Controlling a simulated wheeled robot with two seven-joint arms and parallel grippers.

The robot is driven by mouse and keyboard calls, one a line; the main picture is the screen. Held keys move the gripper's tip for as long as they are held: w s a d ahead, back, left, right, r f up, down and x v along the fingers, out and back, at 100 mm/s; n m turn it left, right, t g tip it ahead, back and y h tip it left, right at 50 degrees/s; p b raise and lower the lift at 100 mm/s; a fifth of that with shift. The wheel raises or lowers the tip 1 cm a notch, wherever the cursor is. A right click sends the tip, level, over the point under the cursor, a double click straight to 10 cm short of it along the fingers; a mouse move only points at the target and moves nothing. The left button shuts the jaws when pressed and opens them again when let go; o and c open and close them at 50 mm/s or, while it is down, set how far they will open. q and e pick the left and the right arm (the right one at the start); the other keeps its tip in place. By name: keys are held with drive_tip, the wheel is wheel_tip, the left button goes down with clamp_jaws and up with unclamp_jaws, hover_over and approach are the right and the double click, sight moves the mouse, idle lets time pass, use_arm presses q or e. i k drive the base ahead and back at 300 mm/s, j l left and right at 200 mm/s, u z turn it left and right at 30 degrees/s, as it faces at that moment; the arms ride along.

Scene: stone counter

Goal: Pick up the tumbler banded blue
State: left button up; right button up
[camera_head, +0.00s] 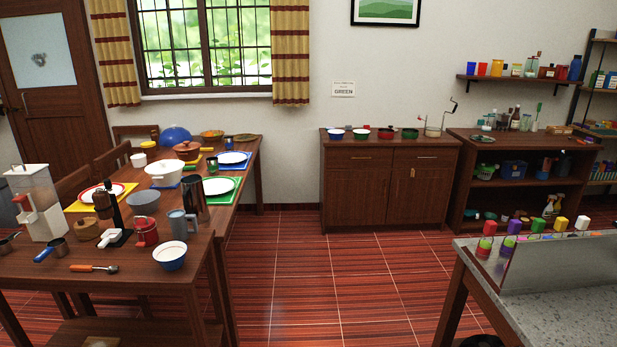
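I cannot make out a tumbler with a blue band for certain. On the stone counter (575,300) at the right stands a row of small upright things with coloured tops: red (490,228), purple (514,227), green (538,225), yellow (560,223) and white (582,223). A grey upright panel (560,262) hides much of the counter behind it. Neither of my grippers shows in the view.
A wooden table (130,285) at the left is crowded with dishes, including a blue-and-white bowl (170,256) and a grey-blue mug (178,225). A cabinet (385,185) and shelves (520,190) line the back wall. The tiled floor (330,290) between is clear.

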sight(229, 140)
drive_tip(key=i, duration=2.35)
drive_tip(key=i+u, duration=0.2)
drive_tip(key=i, duration=0.25)
drive_tip(key=i+l+u, duration=0.2)
drive_tip(key=i, duration=0.25)
drive_tip(key=i+l+u, duration=0.25)
drive_tip(key=i, duration=0.2)
drive_tip(key=i+l+u, duration=0.2)
drive_tip(key=i, duration=0.25)
